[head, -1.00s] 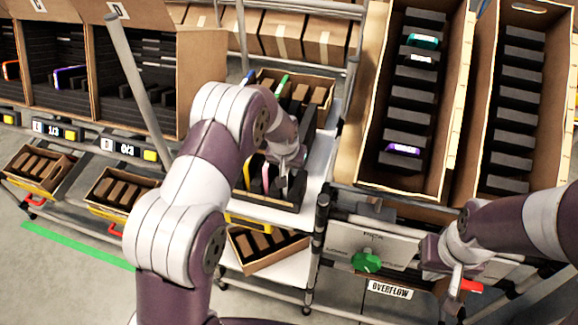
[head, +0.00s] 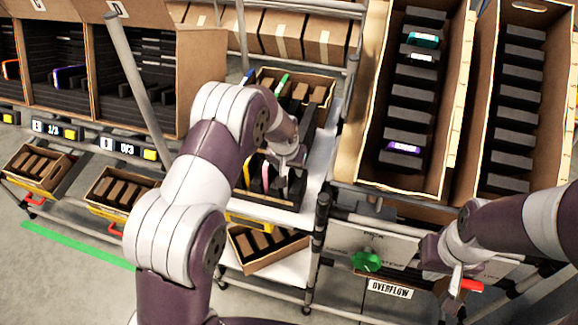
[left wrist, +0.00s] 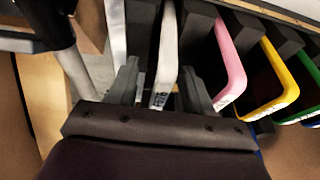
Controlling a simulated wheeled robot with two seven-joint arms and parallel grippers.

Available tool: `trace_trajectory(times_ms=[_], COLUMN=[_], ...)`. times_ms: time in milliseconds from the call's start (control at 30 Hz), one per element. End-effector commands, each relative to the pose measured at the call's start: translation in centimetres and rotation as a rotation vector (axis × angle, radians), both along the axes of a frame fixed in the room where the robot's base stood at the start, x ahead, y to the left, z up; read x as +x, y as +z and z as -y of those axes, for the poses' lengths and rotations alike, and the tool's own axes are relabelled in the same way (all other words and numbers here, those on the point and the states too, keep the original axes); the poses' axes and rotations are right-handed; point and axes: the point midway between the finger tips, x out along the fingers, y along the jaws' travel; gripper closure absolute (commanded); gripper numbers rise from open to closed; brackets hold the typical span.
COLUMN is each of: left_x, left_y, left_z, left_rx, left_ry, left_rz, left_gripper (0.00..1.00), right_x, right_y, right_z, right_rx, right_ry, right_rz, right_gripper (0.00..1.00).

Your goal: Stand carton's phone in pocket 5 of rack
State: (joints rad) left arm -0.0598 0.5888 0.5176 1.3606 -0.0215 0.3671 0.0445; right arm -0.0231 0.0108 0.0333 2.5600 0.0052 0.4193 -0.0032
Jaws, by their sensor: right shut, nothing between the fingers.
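A white phone (left wrist: 163,60) stands upright in the dark rack (head: 306,186), in a slot whose number I cannot read. My left gripper (left wrist: 159,70) is open, one finger on each side of it, with gaps showing; it also shows over the rack in the head view (head: 281,188). A pink phone (left wrist: 230,60), a yellow phone (left wrist: 280,85) and a green phone (left wrist: 306,80) stand to the right in the left wrist view. My right gripper (head: 455,286) is shut and empty at lower right. The left arm hides part of the rack.
A tilted carton (head: 352,150) at upper right holds a teal phone (head: 423,40) and a purple phone (head: 404,147) between dark dividers. Another tilted carton (head: 471,165) stands beside it. A smaller carton (head: 262,262) with brown dividers sits below the rack. A pole (head: 140,85) rises left of my arm.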

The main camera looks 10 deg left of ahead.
Motion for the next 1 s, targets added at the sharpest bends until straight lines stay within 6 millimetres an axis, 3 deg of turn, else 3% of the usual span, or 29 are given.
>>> trace_trajectory(times_ms=[133,233,633,800,1000], left_x=[-0.1,-0.6,-3.4,-3.9,-3.9], left_y=[0.5,1.9,10.7,12.0,12.1], left_z=[0.0,0.0,-0.1,-0.1,-0.1], left_rx=[0.000,0.000,0.000,0.000,0.000], left_ry=[0.000,0.000,0.000,0.000,0.000], left_rz=[0.001,0.003,0.003,0.000,0.000], left_gripper=[0.50,0.50,0.50,0.50,0.50], right_x=[0.0,0.0,0.0,0.0,0.0], right_y=[-0.3,-0.8,-2.8,-2.9,-2.8], right_z=[0.0,0.0,0.0,0.0,0.0], right_rx=[0.000,0.000,0.000,0.000,0.000], right_ry=[0.000,0.000,0.000,0.000,0.000], right_rz=[0.000,0.000,0.000,0.000,0.000], right_gripper=[1.00,1.00,1.00,1.00,1.00])
